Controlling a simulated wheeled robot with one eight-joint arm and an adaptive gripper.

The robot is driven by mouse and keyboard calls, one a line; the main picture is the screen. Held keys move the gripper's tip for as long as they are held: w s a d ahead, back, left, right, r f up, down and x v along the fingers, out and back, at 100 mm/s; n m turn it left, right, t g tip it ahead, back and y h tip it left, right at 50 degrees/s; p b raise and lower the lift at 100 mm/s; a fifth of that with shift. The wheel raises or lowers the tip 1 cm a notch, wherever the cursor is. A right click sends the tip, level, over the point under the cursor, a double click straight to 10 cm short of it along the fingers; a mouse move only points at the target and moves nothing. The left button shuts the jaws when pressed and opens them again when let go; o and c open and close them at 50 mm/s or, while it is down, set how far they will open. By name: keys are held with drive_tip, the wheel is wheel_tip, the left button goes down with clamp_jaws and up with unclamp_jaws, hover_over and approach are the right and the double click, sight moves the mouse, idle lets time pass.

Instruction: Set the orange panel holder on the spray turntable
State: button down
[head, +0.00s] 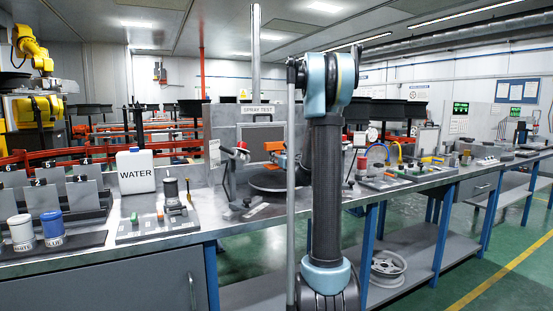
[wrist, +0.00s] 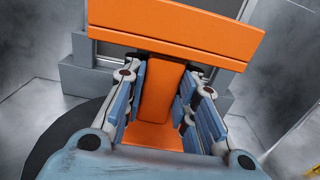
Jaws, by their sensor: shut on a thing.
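The orange panel holder fills the top and middle of the wrist view (wrist: 180,32), with a wide plate, an upright stem and a lower foot. My gripper (wrist: 163,98) is shut on the stem, with its blue-padded fingers on either side. The spray turntable is a dark round disc on the bench in the head view (head: 266,182); part of its dark edge shows at the lower left of the wrist view (wrist: 48,143). In the head view the orange holder (head: 275,147) shows above the disc, partly hidden by my arm. I cannot tell whether its foot touches the disc.
A grey spray test booth (head: 258,128) stands behind the turntable. Left on the bench are a white water container (head: 136,171), small paint pots (head: 52,228) and a board of small parts (head: 158,224). Fixtures with hoses (head: 380,175) stand to the right.

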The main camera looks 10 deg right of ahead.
sight(278, 168)
drive_tip(key=shift+d+f, duration=0.2)
drive_tip(key=shift+f, duration=2.35)
drive_tip(key=shift+f, duration=0.4)
drive_tip(key=c, duration=1.2)
unclamp_jaws()
drive_tip(key=shift+s, duration=0.1)
